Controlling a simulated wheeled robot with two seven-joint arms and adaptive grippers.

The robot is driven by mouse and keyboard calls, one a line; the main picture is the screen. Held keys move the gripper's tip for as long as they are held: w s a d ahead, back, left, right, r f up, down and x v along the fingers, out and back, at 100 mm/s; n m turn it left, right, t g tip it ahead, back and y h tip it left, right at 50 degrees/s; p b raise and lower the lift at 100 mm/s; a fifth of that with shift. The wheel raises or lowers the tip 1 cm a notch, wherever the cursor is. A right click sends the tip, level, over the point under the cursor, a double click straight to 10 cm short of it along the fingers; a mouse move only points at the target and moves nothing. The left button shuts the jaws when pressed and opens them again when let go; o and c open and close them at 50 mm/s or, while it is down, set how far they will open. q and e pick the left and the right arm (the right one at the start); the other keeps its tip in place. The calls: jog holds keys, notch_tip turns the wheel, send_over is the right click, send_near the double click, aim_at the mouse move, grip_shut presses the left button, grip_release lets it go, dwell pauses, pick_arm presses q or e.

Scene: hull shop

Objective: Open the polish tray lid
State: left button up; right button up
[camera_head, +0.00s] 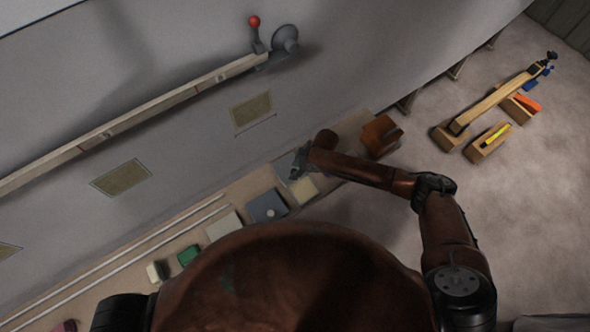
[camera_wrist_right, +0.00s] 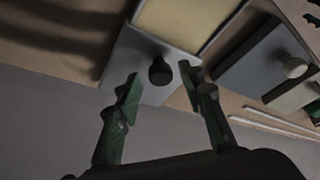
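My right gripper (camera_head: 298,164) is over the strip of bench by the hull. In the right wrist view it (camera_wrist_right: 162,84) is open, its two green-grey fingers on either side of a black knob (camera_wrist_right: 160,71). The knob stands on a pale grey lid (camera_wrist_right: 125,61). Beside the lid is a pale-rimmed tray with a yellowish surface (camera_wrist_right: 188,18), also in the head view (camera_head: 303,190). I cannot tell whether the fingers touch the knob. No label shows which tray holds polish. My left gripper is not in view.
A blue-grey box (camera_head: 262,204) with a pale knob (camera_wrist_right: 294,67) stands close by, with a pale tray (camera_head: 222,225), a green block (camera_head: 188,256) and white rods beyond. A brown wooden box (camera_head: 380,136) is to the right. The hull wall (camera_head: 190,130) rises behind the bench.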

jog(key=v, duration=1.2)
dwell(0.5)
